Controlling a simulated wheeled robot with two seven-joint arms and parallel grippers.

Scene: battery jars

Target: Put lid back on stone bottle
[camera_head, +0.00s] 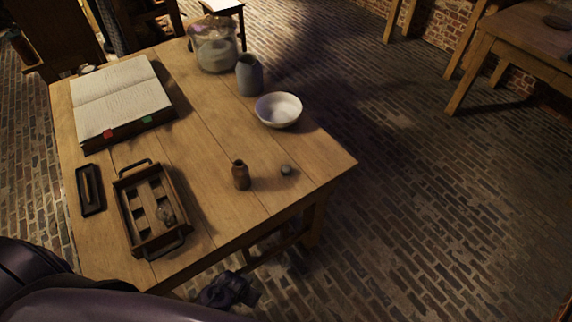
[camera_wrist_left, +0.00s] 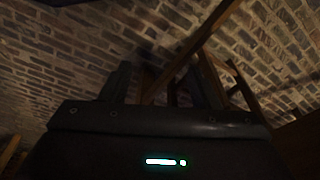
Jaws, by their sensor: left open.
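A small brown bottle (camera_head: 241,175) stands upright near the front right of the table, its dark mouth uncovered. A small grey-green round piece (camera_head: 286,170), which looks like a lid, lies on the wood just right of it. A grey stone-like jar (camera_head: 249,75) stands upright farther back; its top looks open. My left gripper (camera_head: 228,290) is low, beyond the table's front edge and apart from all of these. In the left wrist view its two fingers (camera_wrist_left: 165,85) are apart with nothing between them. My right gripper is not in view.
A wooden tray (camera_head: 125,187) with handles and a small dark box (camera_head: 77,193) sit at the front left. An open book (camera_head: 120,95), a white bowl (camera_head: 279,97) and a large glass jar (camera_head: 215,52) stand farther back. Wood around the brown bottle is clear.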

